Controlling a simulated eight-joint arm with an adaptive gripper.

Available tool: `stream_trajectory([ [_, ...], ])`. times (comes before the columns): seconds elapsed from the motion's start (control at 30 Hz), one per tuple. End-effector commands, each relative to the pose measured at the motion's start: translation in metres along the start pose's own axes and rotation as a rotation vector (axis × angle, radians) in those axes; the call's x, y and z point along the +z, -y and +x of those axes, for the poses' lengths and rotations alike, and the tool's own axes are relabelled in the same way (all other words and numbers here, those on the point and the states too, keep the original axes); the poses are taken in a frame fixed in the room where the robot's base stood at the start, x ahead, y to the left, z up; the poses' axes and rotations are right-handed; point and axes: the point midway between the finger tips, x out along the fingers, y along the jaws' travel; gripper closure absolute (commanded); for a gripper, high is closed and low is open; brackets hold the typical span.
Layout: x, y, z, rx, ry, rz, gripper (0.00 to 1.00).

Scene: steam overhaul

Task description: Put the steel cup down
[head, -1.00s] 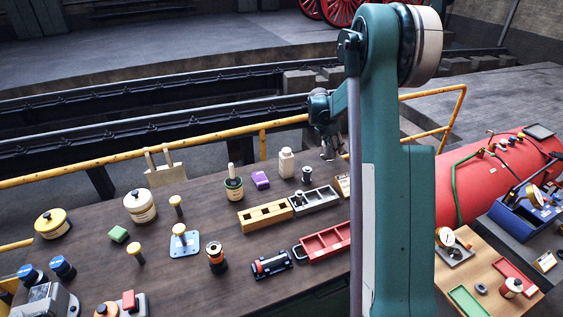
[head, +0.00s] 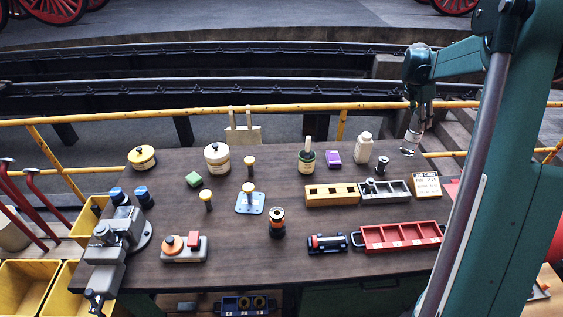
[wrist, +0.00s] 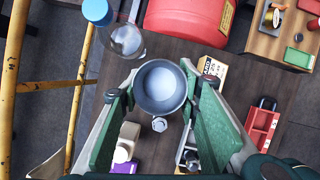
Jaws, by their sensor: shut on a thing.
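The steel cup (wrist: 160,88) sits between the green fingers of my gripper (wrist: 158,100) in the wrist view, and its round open mouth faces the camera. My gripper is shut on it. In the head view my gripper (head: 416,112) hangs at the far right part of the workbench (head: 160,230), right of the white bottle. A small shiny piece of the cup (head: 408,151) shows beneath the fingers there. I cannot tell exactly how high the cup is above the bench.
A blue-capped clear bottle (wrist: 122,36) shows near the cup in the wrist view. A yellow rail (head: 285,108) runs behind the bench.

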Motion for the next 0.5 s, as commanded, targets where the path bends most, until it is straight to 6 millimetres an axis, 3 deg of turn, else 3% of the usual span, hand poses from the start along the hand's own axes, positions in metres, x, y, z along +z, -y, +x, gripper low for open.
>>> stream_trajectory([
  [0.27, -0.053, -0.041, -0.022, 0.026, 0.0, -0.064, 0.79],
  [0.5, -0.118, -0.082, -0.048, 0.056, 0.0, -0.138, 0.79],
])
